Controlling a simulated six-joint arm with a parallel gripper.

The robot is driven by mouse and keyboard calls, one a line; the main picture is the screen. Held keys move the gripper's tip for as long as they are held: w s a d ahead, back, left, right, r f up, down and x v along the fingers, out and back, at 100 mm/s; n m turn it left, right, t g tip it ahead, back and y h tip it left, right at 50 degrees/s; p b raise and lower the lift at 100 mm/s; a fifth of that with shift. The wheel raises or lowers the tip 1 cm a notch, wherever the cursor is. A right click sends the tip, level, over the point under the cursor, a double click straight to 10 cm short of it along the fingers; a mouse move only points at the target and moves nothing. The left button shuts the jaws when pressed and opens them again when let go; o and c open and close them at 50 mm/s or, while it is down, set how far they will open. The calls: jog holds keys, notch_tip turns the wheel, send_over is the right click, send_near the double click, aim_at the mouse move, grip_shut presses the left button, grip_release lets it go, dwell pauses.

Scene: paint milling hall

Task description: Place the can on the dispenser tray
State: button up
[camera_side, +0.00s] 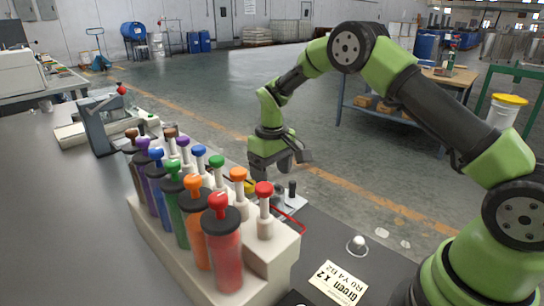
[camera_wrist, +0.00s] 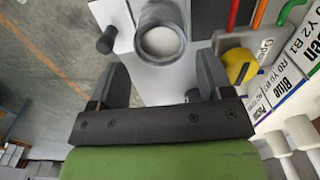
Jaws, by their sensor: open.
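The can (camera_wrist: 161,42) is a grey, round, open-topped vessel with a pale inside, seen from above in the wrist view. It stands on the light grey dispenser tray (camera_wrist: 147,83), just beyond and between my fingertips. My gripper (camera_wrist: 162,76) is open, with a dark finger on each side and nothing between them. In the side view my gripper (camera_side: 281,168) hangs at the far side of the dispenser, just above the tray (camera_side: 291,205). The can is largely hidden or too small to make out clearly there.
The dispenser (camera_side: 272,252) holds several coloured plunger tubes close to my gripper. A black knob (camera_wrist: 106,40) and a yellow round part (camera_wrist: 240,66) flank the can. A label card (camera_side: 339,283) lies on the dark bench top. The floor beyond is open.

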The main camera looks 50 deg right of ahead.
jog(key=s+a+r+m+t, duration=0.1)
jog(key=s+r, duration=0.3)
jog(key=r, duration=0.3)
jog(key=s+a+r+t+y, duration=0.1)
jog(key=s+a+r, duration=0.1)
jog(key=s+r, duration=0.35)
jog(key=s+a+r+m+t, duration=0.1)
jog(key=s+r+t, duration=0.1)
jog(key=r, duration=0.6)
jog(key=s+a+m+t+y, duration=0.1)
jog(key=s+a+m+t, duration=0.1)
jog(key=s, duration=1.2)
jog(key=shift+r+t, duration=0.35)
jog(key=shift+t, duration=0.25)
jog(key=shift+s+a, duration=0.1)
